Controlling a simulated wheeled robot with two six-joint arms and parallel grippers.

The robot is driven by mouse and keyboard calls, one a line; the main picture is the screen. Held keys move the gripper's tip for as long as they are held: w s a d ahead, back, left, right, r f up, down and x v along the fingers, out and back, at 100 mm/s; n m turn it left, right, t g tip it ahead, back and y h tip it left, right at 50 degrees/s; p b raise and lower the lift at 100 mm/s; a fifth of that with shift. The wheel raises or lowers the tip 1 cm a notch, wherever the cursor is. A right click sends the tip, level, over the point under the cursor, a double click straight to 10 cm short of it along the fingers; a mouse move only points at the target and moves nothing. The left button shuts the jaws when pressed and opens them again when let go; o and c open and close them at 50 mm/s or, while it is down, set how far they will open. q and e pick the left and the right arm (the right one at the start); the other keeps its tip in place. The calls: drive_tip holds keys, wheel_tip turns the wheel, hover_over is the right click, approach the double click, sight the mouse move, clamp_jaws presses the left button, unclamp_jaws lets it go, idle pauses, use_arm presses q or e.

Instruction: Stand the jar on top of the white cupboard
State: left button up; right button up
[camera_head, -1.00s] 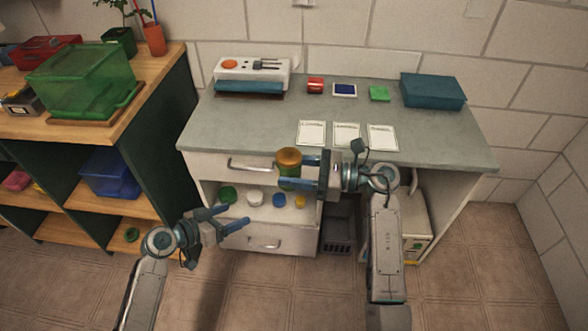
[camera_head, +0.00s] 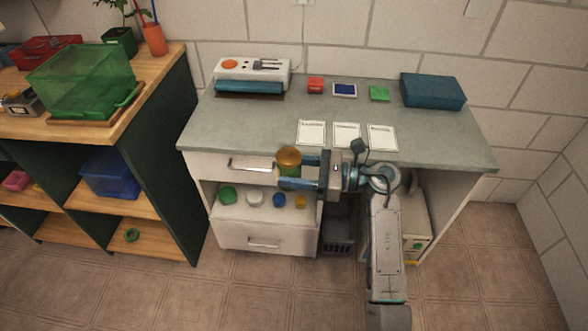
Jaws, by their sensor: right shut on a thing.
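The jar (camera_head: 289,170) has an orange-brown lid and a greenish body. It is upright in the air, in front of the upper drawer and just below the worktop's front edge. My right gripper (camera_head: 302,172) reaches it from the right and is shut on it; the fingers hide part of its side. The white cupboard seems to be the white-fronted unit (camera_head: 266,237) with a grey top (camera_head: 250,132). My left gripper is not in view.
On the grey top, three white cards (camera_head: 311,132) lie near the middle front, with a white device (camera_head: 252,72), small coloured items and a teal box (camera_head: 432,91) behind. The front left of the top is clear.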

drive_tip(key=shift+d+f, duration=0.15)
drive_tip(key=shift+d, duration=0.3)
drive_tip(key=s+d+m+t+h, duration=0.35)
drive_tip(key=d+m+t, duration=0.35)
drive_tip(key=d, duration=1.3)
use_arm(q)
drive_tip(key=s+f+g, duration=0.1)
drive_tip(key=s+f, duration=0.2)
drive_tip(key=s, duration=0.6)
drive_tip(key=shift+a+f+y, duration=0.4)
use_arm(e)
drive_tip(key=s+f+m+t+h, duration=0.3)
drive_tip(key=s+m+t+h, duration=0.2)
drive_tip(key=h, duration=0.9)
drive_tip(key=shift+s+d+m+t, duration=0.25)
drive_tip(key=shift+s+m+t, duration=0.15)
drive_tip(key=shift+m+t, duration=1.7)
